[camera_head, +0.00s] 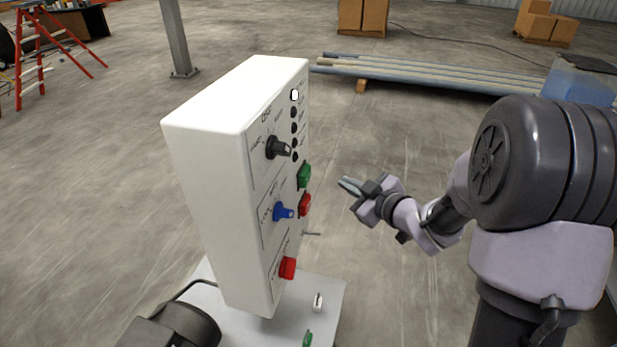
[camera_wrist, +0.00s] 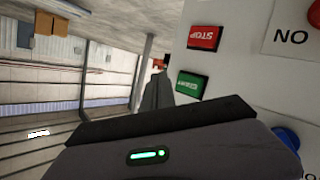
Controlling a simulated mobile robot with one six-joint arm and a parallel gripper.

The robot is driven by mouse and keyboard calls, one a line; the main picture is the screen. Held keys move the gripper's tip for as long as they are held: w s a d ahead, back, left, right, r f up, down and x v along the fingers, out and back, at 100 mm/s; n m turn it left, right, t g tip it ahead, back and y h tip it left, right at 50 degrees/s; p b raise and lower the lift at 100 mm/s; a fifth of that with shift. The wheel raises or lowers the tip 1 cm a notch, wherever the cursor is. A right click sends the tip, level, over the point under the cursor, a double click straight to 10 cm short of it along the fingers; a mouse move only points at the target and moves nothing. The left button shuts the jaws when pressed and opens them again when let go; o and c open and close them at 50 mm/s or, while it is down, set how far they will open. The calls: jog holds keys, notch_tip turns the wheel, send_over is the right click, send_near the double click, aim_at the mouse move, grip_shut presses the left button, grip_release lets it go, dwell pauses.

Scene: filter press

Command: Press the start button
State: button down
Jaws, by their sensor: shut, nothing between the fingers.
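The green start button (camera_head: 304,175) is on the front face of a white control box (camera_head: 215,180), with a red stop button (camera_head: 305,204) just below it. In the wrist view the green button (camera_wrist: 193,84) and the red STOP button (camera_wrist: 206,38) appear rotated, on the pale panel to the right. My gripper (camera_head: 347,184) is shut and empty. In the head view its tips point left towards the box, to the right of the green button, with a visible gap. In the wrist view the grey fingers (camera_wrist: 156,92) appear left of the green button, not touching it.
The box also carries a black knob (camera_head: 278,148), a blue knob (camera_head: 284,211), a lower red button (camera_head: 287,268) and a column of small lamps, the top one (camera_head: 294,95) white. Long pipes (camera_head: 430,75) lie on the floor behind. Floor between box and arm is clear.

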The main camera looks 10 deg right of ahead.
aim_at(310, 175)
jog(key=shift+w+a+b, duration=0.2)
jog(key=shift+w+a, duration=0.2)
jog(key=shift+a, duration=0.5)
jog(key=shift+w+a+b, duration=0.25)
jog(key=shift+w+a, duration=0.1)
jog(key=shift+a, duration=0.55)
jog(key=shift+w+a+b, duration=0.2)
jog(key=shift+w+a, duration=0.2)
jog(key=shift+a, duration=0.5)
jog(key=shift+a, duration=0.1)
jog(key=shift+w+a, duration=0.15)
jog(key=shift+a, duration=0.15)
jog(key=shift+w+a+b, duration=0.25)
jog(key=shift+a+b, duration=0.3)
dwell(0.5)
jog(key=shift+d, duration=0.1)
jog(key=shift+s+d, duration=0.4)
jog(key=shift+d, duration=0.4)
jog(key=shift+s+d+p, duration=0.15)
jog(key=shift+s+d, duration=0.2)
jog(key=shift+d, duration=0.45)
jog(key=shift+s+d+p, duration=0.15)
jog(key=shift+s+d, duration=0.15)
jog(key=shift+d, duration=0.45)
jog(key=shift+s+d+p, duration=0.15)
jog(key=shift+s+d, duration=0.2)
jog(key=shift+d, duration=0.45)
